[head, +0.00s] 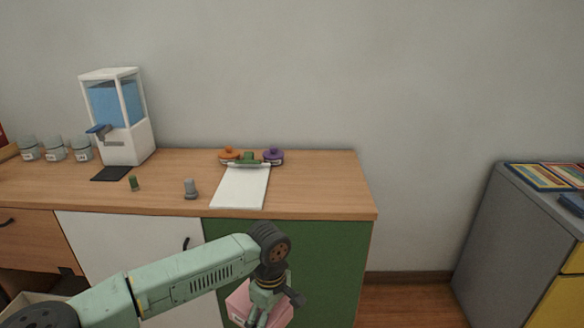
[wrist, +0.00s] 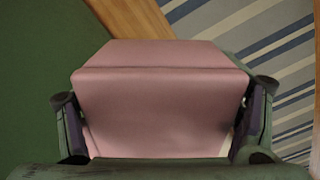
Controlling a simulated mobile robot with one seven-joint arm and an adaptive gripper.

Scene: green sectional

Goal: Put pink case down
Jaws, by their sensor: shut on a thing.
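The pink case (wrist: 160,100) is a box with a folded top edge. It fills the middle of the wrist view, between the two fingers of my gripper (wrist: 160,125). My gripper is shut on it, one finger at each side. In the head view the pink case (head: 239,305) shows at the bottom, partly hidden by my gripper (head: 262,312). It is held in front of the green cabinet door (head: 325,260), below the level of the wooden countertop (head: 320,185). The underside of the case is hidden.
On the countertop stand a water dispenser (head: 126,140), several jars (head: 55,149), two small pegs, a white board (head: 241,188) and round orange and purple pieces. The countertop's right end is clear. A grey cabinet (head: 500,245) stands at right. A striped rug (wrist: 265,40) shows below.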

